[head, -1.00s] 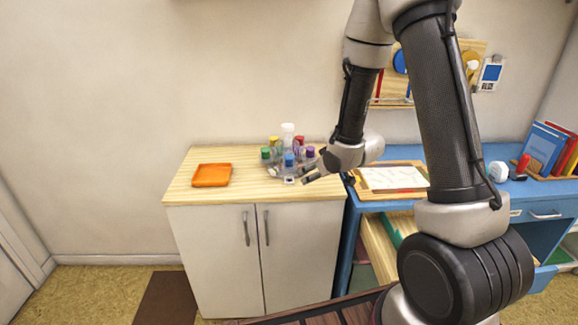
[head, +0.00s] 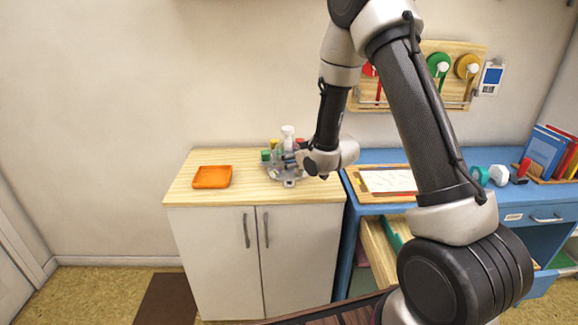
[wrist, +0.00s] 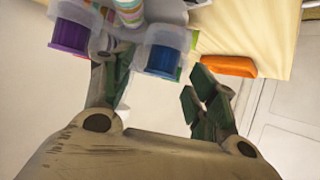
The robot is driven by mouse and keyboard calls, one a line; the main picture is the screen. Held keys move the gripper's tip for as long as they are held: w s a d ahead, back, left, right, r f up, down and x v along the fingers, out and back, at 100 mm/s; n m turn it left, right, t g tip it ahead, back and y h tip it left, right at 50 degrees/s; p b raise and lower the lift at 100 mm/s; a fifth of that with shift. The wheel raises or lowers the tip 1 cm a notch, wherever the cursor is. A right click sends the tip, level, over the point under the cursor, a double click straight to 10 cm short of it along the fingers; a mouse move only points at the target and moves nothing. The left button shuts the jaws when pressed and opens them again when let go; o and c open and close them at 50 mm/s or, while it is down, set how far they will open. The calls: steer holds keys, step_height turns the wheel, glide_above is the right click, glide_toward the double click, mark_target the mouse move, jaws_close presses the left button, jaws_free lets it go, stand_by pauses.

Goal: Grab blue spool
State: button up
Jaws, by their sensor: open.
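The blue spool (wrist: 162,60), blue with a clear cup-like cover, is in the upper middle of the wrist view. My gripper (wrist: 154,82) is open, with one finger on each side of the spool's lower end. The left finger looks very close to it; I cannot tell whether it touches. In the head view my gripper (head: 298,158) reaches in from the right over the grey holder (head: 291,182) on the cabinet and hides most of the blue spool.
A purple spool (wrist: 70,36) stands just left of my left finger. An orange tray (head: 212,177) lies on the cabinet top (head: 245,193), with bare wood between. A blue desk (head: 440,157) stands right.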

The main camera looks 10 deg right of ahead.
steer(key=c, duration=0.9)
steer(key=shift+c, duration=0.2)
